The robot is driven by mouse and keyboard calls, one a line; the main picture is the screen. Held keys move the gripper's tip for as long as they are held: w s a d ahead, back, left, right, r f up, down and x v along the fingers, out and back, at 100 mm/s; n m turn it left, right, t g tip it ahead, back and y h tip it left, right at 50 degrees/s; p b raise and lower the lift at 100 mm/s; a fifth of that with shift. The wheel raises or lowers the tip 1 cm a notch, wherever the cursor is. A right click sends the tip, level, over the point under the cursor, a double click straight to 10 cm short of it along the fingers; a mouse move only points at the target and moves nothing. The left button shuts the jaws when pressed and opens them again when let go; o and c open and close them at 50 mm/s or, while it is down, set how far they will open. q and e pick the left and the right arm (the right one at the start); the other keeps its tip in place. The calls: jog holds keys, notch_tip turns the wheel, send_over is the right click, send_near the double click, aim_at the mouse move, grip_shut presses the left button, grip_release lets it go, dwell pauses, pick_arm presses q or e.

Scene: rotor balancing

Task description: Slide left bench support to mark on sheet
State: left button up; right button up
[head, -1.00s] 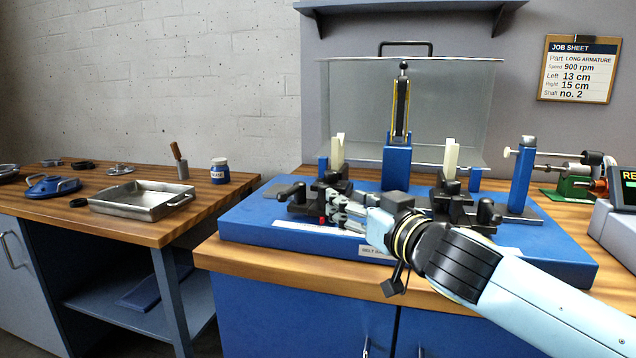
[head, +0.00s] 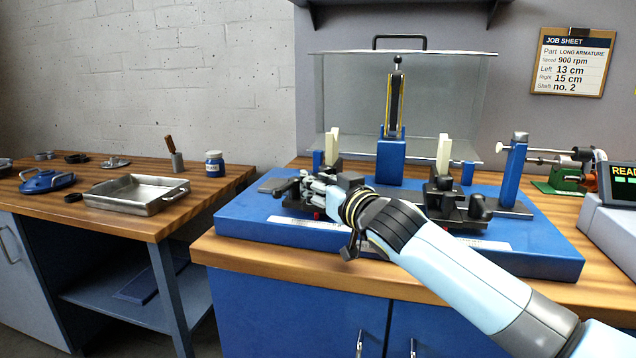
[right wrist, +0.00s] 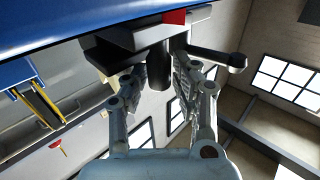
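The left bench support (head: 332,148) has a pale upright on a dark base, at the left of the blue bed. A red pointer (head: 316,215) shows at its front, by a white scale strip (head: 291,221). My right gripper (head: 309,186) is at the front of this support and hides part of its base. In the right wrist view its fingers (right wrist: 163,78) lie on both sides of a black post (right wrist: 160,67); I cannot tell whether they press on it. The job sheet (head: 573,62) reads Left 13 cm, Right 15 cm. My left gripper is out of view.
The right bench support (head: 444,152) stands right of a blue central post (head: 391,160). A clear guard (head: 350,95) rises behind. A black lever (right wrist: 218,56) sticks out beside my fingers. A metal tray (head: 137,205) lies on the left-hand table.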

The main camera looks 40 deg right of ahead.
grip_shut()
jog(key=shift+w+d+f, duration=0.1)
jog(key=shift+w+f, duration=0.05)
jog(key=shift+f, duration=0.1)
dwell(0.3)
